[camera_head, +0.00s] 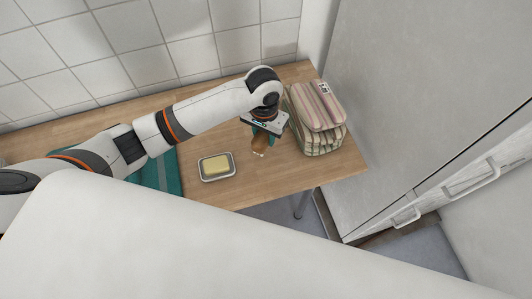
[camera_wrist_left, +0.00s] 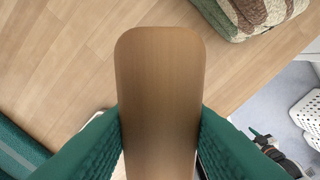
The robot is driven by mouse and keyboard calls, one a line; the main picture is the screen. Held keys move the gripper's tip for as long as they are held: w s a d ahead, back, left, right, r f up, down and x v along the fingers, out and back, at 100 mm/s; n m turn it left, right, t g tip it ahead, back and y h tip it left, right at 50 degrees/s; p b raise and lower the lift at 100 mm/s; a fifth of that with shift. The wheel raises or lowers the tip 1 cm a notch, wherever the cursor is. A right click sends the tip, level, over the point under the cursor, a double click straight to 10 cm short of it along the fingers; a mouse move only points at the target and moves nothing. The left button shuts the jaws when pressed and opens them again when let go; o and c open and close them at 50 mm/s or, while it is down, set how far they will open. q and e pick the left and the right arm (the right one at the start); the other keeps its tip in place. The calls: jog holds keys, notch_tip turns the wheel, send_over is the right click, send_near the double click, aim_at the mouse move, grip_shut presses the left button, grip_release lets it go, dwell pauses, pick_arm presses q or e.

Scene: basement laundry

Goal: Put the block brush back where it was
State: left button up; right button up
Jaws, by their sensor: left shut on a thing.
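My left gripper (camera_head: 262,142) is over the right part of the wooden table, between the soap dish and the folded striped textiles. It is shut on the block brush (camera_head: 259,144). In the left wrist view the brush's smooth brown wooden back (camera_wrist_left: 160,80) sits between the two green finger pads (camera_wrist_left: 160,140). The brush's bristle side is mostly hidden, and I cannot tell whether it touches the table. My right gripper is not in view.
A metal dish with yellow soap (camera_head: 217,165) sits left of the gripper. Folded striped textiles (camera_head: 318,115) are stacked close at its right. A teal striped cloth (camera_head: 160,172) lies under my arm. The tabletop (camera_head: 225,195) ends near a grey cabinet (camera_head: 420,90). White perforated plastic (camera_wrist_left: 308,115) shows beyond the table.

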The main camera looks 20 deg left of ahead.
pick_arm(q)
notch_tip(320, 180, down, 4)
jog(key=shift+f, duration=2)
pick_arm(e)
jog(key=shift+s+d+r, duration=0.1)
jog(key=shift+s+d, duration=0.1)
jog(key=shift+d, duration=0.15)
pick_arm(q)
jog(key=o, duration=1)
jog(key=shift+f, duration=0.15)
jog(key=shift+c, duration=0.2)
notch_tip(320, 180, up, 12)
jog(key=shift+r, duration=0.2)
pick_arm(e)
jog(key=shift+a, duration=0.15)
